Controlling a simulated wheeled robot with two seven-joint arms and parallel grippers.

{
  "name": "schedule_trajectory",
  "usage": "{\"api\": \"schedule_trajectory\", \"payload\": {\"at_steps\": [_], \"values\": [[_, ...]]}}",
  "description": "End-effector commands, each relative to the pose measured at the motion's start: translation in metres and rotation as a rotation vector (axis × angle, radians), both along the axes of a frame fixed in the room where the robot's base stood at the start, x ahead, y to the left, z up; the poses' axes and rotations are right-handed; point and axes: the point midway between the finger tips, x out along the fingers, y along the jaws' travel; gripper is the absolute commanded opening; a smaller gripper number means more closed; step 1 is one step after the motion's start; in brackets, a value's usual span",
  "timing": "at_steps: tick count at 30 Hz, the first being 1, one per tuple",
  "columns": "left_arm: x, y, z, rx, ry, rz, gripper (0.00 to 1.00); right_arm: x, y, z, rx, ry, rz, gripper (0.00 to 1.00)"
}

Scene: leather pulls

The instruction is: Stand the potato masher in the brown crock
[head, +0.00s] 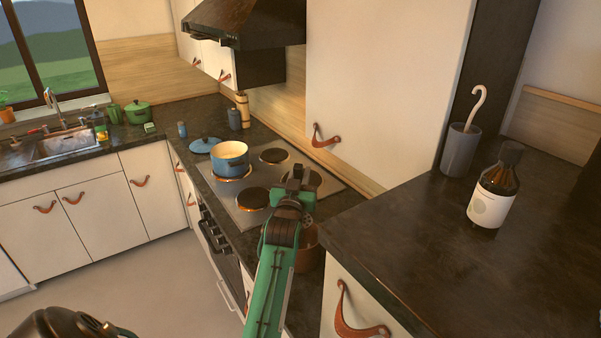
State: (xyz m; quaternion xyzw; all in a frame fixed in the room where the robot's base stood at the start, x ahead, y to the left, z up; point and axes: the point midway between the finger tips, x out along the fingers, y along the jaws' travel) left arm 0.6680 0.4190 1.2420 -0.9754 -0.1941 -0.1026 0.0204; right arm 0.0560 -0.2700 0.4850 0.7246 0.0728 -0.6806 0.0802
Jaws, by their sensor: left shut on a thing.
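The brown crock (309,257) stands on the dark counter just right of the stove's front corner, partly hidden behind my green left arm. My left gripper (297,178) is above and slightly behind the crock in the picture, shut on the potato masher. A grey, perforated part of the masher (308,221) shows just above the crock's rim, beside my wrist. The rest of the masher is mostly hidden by my gripper and arm. I cannot tell whether it is inside the crock or touching it. My right gripper is not in view.
A blue pot (230,160) stands on the stove (262,217), left of my gripper. A raised dark counter (420,235) at right carries a brown bottle (494,192) and a grey cup (460,150) with a hooked white handle. A dark hood (243,27) hangs above.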

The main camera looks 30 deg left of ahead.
Motion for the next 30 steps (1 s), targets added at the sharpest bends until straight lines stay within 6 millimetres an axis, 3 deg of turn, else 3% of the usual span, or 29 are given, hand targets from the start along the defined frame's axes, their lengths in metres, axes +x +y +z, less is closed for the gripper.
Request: {"api": "schedule_trajectory", "payload": {"at_steps": [4,12,19,24,30], "values": [[0.000,0.000,-0.020,0.000,0.000,0.000,0.00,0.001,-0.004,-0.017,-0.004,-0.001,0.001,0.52],[0.000,0.000,-0.046,0.000,0.000,0.001,0.00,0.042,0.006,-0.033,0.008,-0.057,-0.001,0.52],[0.000,0.001,-0.069,-0.001,0.001,0.001,0.00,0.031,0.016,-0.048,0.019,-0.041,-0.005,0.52],[0.000,0.001,-0.086,0.000,0.000,0.000,0.00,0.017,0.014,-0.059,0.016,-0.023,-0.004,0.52],[0.000,0.000,-0.106,0.000,0.000,0.000,0.00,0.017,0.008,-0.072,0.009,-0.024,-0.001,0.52]]}}
